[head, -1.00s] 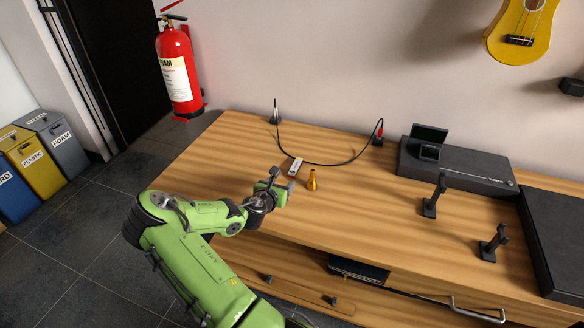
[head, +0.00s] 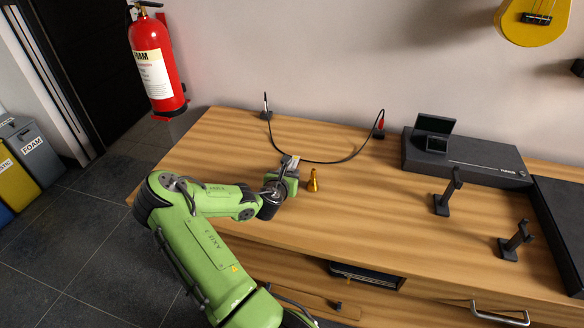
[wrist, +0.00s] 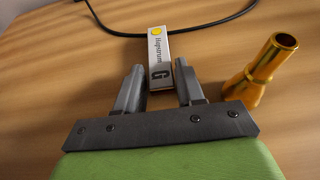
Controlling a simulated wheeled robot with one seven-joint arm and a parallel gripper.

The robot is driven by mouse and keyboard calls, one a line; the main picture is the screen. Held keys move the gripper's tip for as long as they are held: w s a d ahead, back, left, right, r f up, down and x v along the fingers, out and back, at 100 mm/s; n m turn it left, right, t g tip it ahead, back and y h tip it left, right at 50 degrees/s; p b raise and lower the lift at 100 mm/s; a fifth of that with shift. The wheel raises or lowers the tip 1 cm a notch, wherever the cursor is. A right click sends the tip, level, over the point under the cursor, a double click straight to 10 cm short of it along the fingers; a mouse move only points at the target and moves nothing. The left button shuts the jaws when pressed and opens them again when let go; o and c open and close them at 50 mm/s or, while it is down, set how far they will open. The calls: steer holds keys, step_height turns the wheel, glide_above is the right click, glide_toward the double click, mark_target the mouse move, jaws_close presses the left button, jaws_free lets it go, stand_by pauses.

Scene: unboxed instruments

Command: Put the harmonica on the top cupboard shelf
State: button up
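The harmonica (wrist: 158,52) is a small pale bar with a yellow dot and a letter G on its label, lying flat on the wooden table. My gripper (wrist: 160,78) is open, and the near end of the harmonica lies between its two fingers, with a gap on each side. In the head view, my gripper (head: 290,170) is low over the table's left part, partly hiding the harmonica (head: 290,160). I cannot make out a cupboard shelf in these views.
A brass mouthpiece (head: 313,181) stands close to the right of my gripper. A black cable (head: 320,162) curves behind the harmonica. Two black stands (head: 445,195) (head: 514,241) and a dark box (head: 465,160) are farther right. The table's left part (head: 215,140) is clear.

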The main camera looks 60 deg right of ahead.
jaws_close()
step_height(320, 180, up, 10)
steer(key=p, duration=0.5)
steer(key=shift+p, duration=0.35)
steer(key=w+a+f+n+t+y+p, duration=0.15)
steer(key=w+a+n+t, duration=0.25)
steer(key=w+a, duration=0.5)
steer(key=w+a+f+n+t+y+p, duration=0.1)
steer(key=w+a+n+t+y+p, duration=0.2)
steer(key=w+a, duration=0.65)
steer(key=a+n+t+y+p, duration=0.1)
steer(key=a+n+t+y, duration=0.3)
steer(key=a, duration=2.5)
steer(key=n+y, duration=0.4)
steer(key=n, duration=0.1)
steer(key=shift+w+a+r+t+y+p, duration=0.2)
steer(key=shift+w+t+y+p, duration=0.1)
steer(key=shift+w+y+p, duration=0.1)
